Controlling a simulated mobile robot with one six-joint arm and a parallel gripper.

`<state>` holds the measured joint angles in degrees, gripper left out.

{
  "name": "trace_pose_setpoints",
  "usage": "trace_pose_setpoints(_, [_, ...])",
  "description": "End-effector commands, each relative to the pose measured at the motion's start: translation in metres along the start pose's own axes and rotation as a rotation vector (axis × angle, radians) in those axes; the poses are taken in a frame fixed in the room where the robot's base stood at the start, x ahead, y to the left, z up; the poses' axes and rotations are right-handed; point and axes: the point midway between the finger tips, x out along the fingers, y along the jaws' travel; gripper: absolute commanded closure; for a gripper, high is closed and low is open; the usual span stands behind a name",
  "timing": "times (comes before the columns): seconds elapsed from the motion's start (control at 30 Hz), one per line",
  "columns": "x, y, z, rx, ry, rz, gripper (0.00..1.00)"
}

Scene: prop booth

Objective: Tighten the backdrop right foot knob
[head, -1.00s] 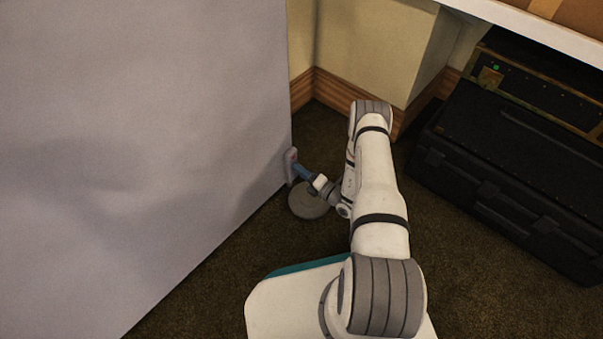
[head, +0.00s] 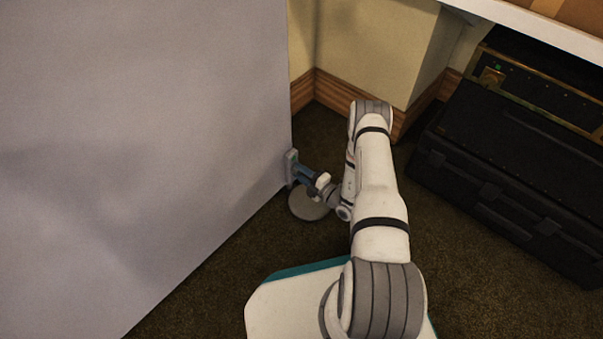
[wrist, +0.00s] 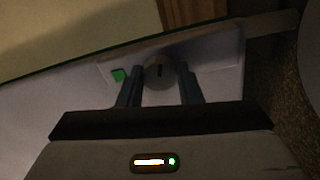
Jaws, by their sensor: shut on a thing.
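The backdrop (head: 150,150) is a large pale grey panel filling the left of the head view. At its lower right edge is a small light plate (head: 290,167), which also shows in the wrist view (wrist: 225,62). The right foot knob (wrist: 158,76) is round and grey with a dark mark on its face, set on this plate. A green square (wrist: 119,75) lies left of it. My gripper (wrist: 160,82) is shut on the knob, one dark blue finger on each side. In the head view my gripper (head: 299,172) reaches the plate and hides the knob.
Black cases (head: 510,170) stand at the right under a white-edged table (head: 545,30). A wall with wooden skirting (head: 345,92) is behind. Carpet is clear between my arm and the cases.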

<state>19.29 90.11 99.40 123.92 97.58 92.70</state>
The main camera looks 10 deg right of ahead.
Motion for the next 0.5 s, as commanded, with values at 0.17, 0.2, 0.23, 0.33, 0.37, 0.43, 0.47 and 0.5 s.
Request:
trace_pose_setpoints(0.17, [0.0003,0.0002,0.0015,-0.003,-0.003,0.000,0.91])
trace_pose_setpoints(0.2, [0.0004,0.0002,0.0015,-0.003,-0.003,0.000,0.91])
trace_pose_setpoints(0.23, [0.0004,0.0002,0.0015,-0.003,-0.003,0.000,0.91])
trace_pose_setpoints(0.33, [0.0004,0.0002,0.0014,-0.003,-0.003,0.000,0.62])
trace_pose_setpoints(0.37, [0.0003,0.0001,0.0013,-0.003,-0.003,0.000,0.60])
trace_pose_setpoints(0.43, [0.0003,0.0001,0.0010,-0.002,-0.002,0.000,0.54])
trace_pose_setpoints(0.47, [0.0003,0.0001,0.0010,-0.002,-0.002,0.000,0.51])
trace_pose_setpoints(0.5, [0.0002,0.0001,0.0008,-0.002,-0.002,0.000,0.48])
